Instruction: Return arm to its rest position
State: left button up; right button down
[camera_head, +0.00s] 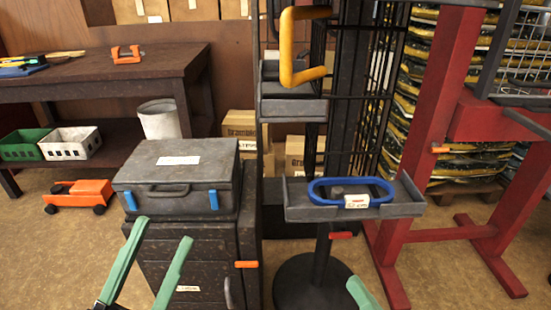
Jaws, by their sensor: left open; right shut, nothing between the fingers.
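My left gripper (163,231) shows at the bottom left with two long green fingers spread apart. It is open and empty. Its fingers stand in front of the dark drawer cabinet (205,258) in the picture, below the grey case (178,171) with blue latches. My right gripper (361,294) shows only as a green fingertip at the bottom edge, right of the round black stand base (312,285). It is shut with nothing in it. The rest of the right gripper and its arm is out of view.
A grey tray (410,208) with a blue oval ring (313,190) stands on a pole at centre. A yellow handle (288,50) hangs above. A red frame (430,95) stands right. A workbench (150,70) and an orange toy-like vehicle (78,194) are left. Floor shows front left.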

notch_tip(320, 180, up, 12)
jog(key=s+n+t, duration=0.2)
jog(key=n+t, duration=0.2)
jog(key=n, duration=0.8)
pick_arm(q)
jog(key=w+a+f+n+g+y+p, duration=0.35)
jog(key=w+f+n+y+p, duration=0.55)
jog(key=p, duration=0.6)
pick_arm(e)
jog(key=w+d+f+m+g+h, duration=0.3)
jog(key=w+f+m+g+h, duration=0.2)
jog(key=w+f+m+h, duration=0.4)
pick_arm(q)
jog(key=s+f+n+g+y+p, duration=0.2)
jog(key=s+f+g+y+p, duration=0.2)
jog(key=s+f+g+p, duration=0.5)
notch_tip(320, 180, down, 3)
jog(key=shift+s+a+p, duration=0.3)
jog(key=shift+s+p, duration=0.8)
jog(key=shift+p, duration=0.1)
pick_arm(e)
jog(key=s+d+f+m+g+h, duration=0.1)
jog(key=s+f+g+h, duration=0.3)
jog(key=s+f+g, duration=0.4)
notch_tip(320, 180, down, 4)
jog(key=s, duration=0.3)
jog(key=shift+d, duration=0.35)
jog(key=shift+w, duration=0.1)
